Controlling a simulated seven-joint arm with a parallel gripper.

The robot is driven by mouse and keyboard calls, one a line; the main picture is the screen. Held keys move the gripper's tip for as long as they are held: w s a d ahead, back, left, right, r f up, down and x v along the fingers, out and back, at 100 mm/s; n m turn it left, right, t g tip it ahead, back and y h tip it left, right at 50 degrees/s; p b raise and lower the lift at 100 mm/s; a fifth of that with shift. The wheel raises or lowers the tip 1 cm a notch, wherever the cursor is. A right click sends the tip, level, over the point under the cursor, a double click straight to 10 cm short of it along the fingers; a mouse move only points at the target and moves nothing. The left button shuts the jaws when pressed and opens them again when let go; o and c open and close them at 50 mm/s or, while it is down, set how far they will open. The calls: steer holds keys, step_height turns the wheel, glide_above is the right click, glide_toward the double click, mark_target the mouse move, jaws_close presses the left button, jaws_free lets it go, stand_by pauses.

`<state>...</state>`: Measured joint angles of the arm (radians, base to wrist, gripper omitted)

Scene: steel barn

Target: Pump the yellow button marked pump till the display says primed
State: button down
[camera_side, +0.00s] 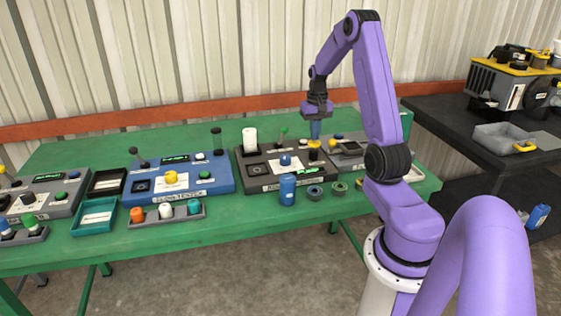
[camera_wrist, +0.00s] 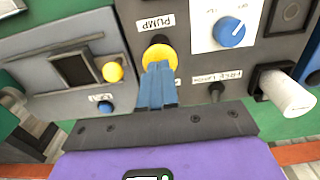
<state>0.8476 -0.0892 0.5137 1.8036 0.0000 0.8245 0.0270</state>
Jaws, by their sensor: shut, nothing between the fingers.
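The yellow button (camera_wrist: 158,52) sits on a dark grey box beside a label reading PUMP, upside down in the wrist view. It also shows in the side view (camera_side: 314,145), at the box's right end. My gripper (camera_wrist: 158,68) has its blue fingers shut and empty, pointing down at the button and covering part of it. In the side view my gripper (camera_side: 315,137) is directly over the button; I cannot tell whether the tips touch it. A small display with green characters (camera_side: 309,168) is on the box's front part, too small to read.
The same box carries a blue knob (camera_wrist: 229,32) and a white cylinder (camera_wrist: 287,93). A neighbouring grey box has another yellow knob (camera_wrist: 112,72). A blue bottle (camera_side: 287,188) and tape rolls (camera_side: 314,192) stand in front. A blue tester box (camera_side: 178,181) is to the left.

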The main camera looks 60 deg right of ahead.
steer(key=shift+f, duration=1.15)
stand_by(0.4)
steer(key=shift+r, duration=3.8)
steer(key=shift+a, duration=0.1)
